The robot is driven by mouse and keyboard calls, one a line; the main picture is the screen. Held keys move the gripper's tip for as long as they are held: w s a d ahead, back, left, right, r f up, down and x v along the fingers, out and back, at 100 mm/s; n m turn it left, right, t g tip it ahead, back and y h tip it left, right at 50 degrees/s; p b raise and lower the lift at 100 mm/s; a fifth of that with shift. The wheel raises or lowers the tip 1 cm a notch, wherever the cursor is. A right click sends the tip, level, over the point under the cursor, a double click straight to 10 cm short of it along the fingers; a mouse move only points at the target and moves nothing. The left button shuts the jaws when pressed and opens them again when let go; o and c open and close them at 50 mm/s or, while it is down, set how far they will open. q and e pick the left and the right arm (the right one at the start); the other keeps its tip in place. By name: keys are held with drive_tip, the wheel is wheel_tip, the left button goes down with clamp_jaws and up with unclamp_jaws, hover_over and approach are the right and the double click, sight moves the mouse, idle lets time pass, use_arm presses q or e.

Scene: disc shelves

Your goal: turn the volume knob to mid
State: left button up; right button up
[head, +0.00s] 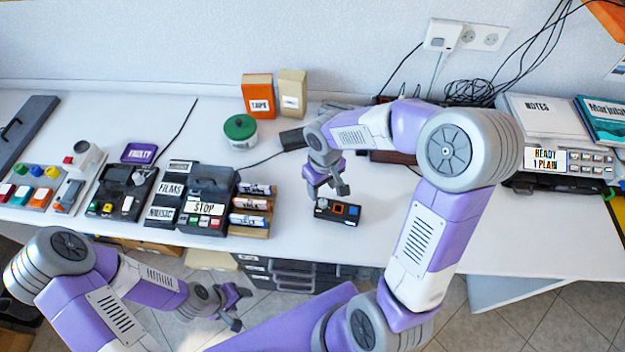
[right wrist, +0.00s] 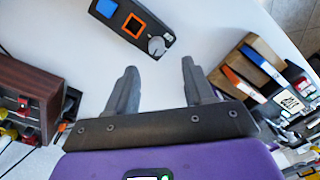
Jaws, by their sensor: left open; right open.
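A small black box (head: 337,212) lies on the white table with a blue square, an orange-framed square and a round grey knob on its top. In the right wrist view the knob (right wrist: 157,46) sits at the box's near end and carries a pointer mark too small to read. My right gripper (head: 328,191) is open and empty above the box's knob end. In the right wrist view its two fingers (right wrist: 158,68) are apart, with the knob just beyond the gap between the tips. My left gripper (head: 240,308) is open and empty, low in front of the table edge.
A brown wooden box (right wrist: 28,98) with plugs shows at left in the right wrist view. The table right of the black box is clear.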

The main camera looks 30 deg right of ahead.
sight(323, 201)
drive_tip(key=shift+w+d+f, duration=0.1)
drive_tip(key=shift+w+d, duration=0.1)
drive_tip(key=shift+w, duration=0.2)
use_arm(q)
wheel_tip(323, 201, down, 3)
drive_tip(key=b, duration=0.2)
drive_tip(key=shift+r+b, duration=0.1)
drive_tip(key=shift+b, duration=0.25)
use_arm(e)
drive_tip(key=f, duration=0.6)
drive_tip(key=shift+s+f, duration=0.35)
drive_tip(key=shift+s, duration=0.05)
